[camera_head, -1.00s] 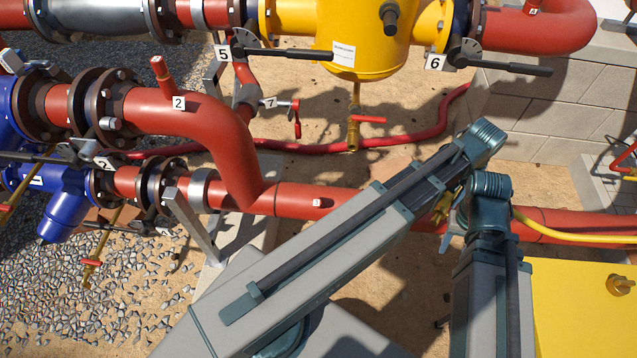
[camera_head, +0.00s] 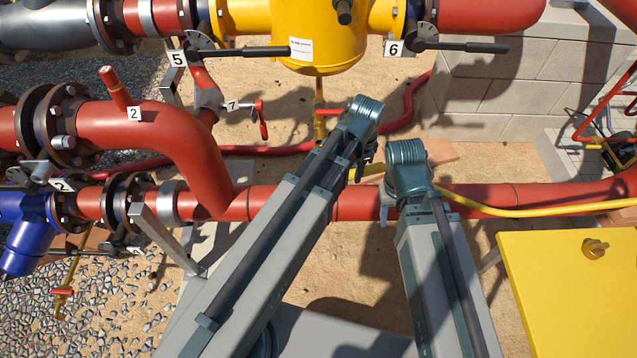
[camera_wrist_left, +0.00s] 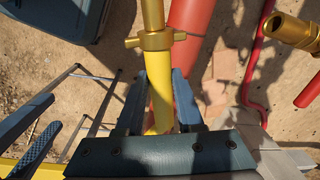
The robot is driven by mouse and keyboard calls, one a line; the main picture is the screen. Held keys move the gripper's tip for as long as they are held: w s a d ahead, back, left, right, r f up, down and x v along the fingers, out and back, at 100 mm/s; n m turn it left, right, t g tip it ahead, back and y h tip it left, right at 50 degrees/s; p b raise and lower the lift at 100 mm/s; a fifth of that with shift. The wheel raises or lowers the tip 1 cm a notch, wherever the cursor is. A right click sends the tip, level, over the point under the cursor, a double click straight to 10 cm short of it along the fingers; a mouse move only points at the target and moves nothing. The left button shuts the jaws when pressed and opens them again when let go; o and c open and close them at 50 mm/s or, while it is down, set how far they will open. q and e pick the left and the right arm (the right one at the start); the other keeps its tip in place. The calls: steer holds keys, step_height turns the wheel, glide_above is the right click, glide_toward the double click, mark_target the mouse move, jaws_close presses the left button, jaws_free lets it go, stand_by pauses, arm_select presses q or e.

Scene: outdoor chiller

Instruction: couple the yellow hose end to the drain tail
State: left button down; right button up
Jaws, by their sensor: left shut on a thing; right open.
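The yellow hose (camera_head: 500,211) runs in from the right along the red pipe. My left gripper (camera_wrist_left: 158,85) is shut on the hose just behind its brass end (camera_wrist_left: 153,40), which has side lugs. In the head view my left arm and wrist largely hide this grip. The drain tail (camera_wrist_left: 290,31) is a brass fitting at the upper right of the left wrist view, apart from the hose end. In the head view the drain valve (camera_head: 319,122) hangs below the yellow vessel, partly behind my left arm. My right gripper (camera_wrist_left: 33,132) is open and empty, left of the hose.
A large red pipe (camera_head: 270,201) crosses behind my arms. A thin red hose (camera_head: 400,120) lies on the sand. The yellow vessel (camera_head: 318,30) stands above the drain. A yellow panel (camera_head: 570,300) is at lower right, and a block wall (camera_head: 500,85) at upper right.

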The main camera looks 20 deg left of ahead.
arm_select(q)
steer(key=s+a+f+m+h+b, duration=0.1)
steer(key=a+m, duration=0.3)
steer(key=m, duration=0.6)
steer(key=s+a+f+m+h+b, duration=0.1)
steer(key=a+m, duration=0.4)
steer(key=m, duration=0.6)
step_height(320, 180, down, 2)
steer(key=shift+s+f+h+b, duration=0.1)
steer(key=shift+s+h+b, duration=0.4)
steer(key=shift+b, duration=0.6)
steer(key=shift+s+a, duration=0.1)
steer(key=shift+w+a, duration=0.25)
steer(key=shift+w, duration=0.7)
steer(key=shift+w+a, duration=0.3)
steer(key=shift+w, duration=0.65)
steer(key=shift+w+a, duration=0.25)
steer(key=shift+w, duration=0.7)
steer(key=shift+w, duration=0.15)
steer(key=shift+w+a, duration=0.2)
steer(key=shift+w, duration=0.35)
steer(key=shift+w+a, duration=0.15)
steer(key=shift+w, duration=0.35)
steer(key=shift+w+a, duration=0.1)
steer(key=shift+w, duration=0.3)
